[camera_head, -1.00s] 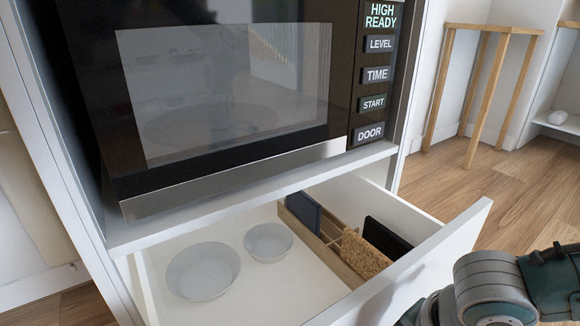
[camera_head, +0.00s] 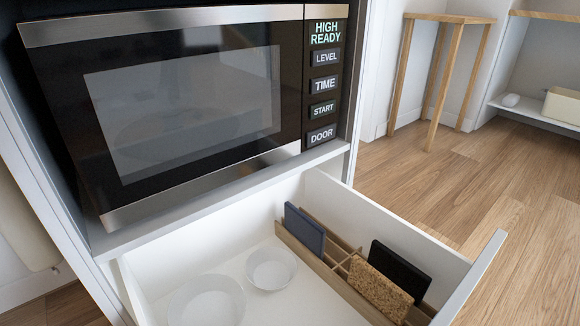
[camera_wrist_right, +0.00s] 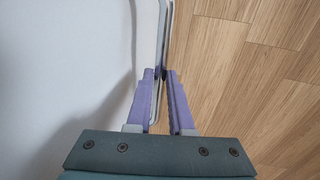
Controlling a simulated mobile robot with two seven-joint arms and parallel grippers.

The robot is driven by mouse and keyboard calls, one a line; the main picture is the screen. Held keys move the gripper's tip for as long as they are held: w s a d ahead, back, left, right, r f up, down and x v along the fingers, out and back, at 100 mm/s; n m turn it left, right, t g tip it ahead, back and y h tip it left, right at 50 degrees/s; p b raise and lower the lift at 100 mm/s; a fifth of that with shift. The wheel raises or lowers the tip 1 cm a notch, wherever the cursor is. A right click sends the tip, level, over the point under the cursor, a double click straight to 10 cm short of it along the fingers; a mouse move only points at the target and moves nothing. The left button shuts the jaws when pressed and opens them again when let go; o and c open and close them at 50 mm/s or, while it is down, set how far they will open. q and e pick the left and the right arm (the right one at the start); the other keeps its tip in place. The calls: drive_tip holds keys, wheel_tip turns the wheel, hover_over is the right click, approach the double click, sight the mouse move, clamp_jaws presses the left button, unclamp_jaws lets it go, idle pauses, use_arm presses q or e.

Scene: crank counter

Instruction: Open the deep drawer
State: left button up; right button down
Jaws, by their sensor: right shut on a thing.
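The deep drawer (camera_head: 468,282) is below the microwave. It is pulled well out, with its white front panel at the right and its inside showing from above. In the right wrist view, the white drawer front (camera_wrist_right: 70,70) fills the left side. The purple fingers of my right gripper (camera_wrist_right: 164,76) are shut on a thin pale bar along it, which looks like the drawer's handle (camera_wrist_right: 163,30). The fingers partly hide the bar. My right gripper is out of the head view now, and my left gripper is in no view.
The drawer holds two pale bowls (camera_head: 272,268), a wooden rack (camera_head: 340,272), a blue board (camera_head: 304,230), a black board (camera_head: 399,271) and a cork-like board (camera_head: 379,290). The microwave (camera_head: 190,100) is shut above. Wood floor (camera_head: 480,200) lies clear at right, before a wooden stool (camera_head: 440,70).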

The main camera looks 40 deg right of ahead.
drive_tip(key=shift+s, duration=0.45)
drive_tip(key=shift+f, duration=0.1)
drive_tip(key=c, duration=0.8)
unclamp_jaws()
drive_tip(key=r+p, duration=0.2)
drive_tip(key=r, duration=0.1)
drive_tip(key=s+r+p, duration=0.1)
drive_tip(key=r+p, duration=0.4)
drive_tip(key=r, duration=0.2)
drive_tip(key=shift+s+d, duration=0.15)
drive_tip(key=shift+s, duration=0.25)
drive_tip(key=shift+f, duration=0.1)
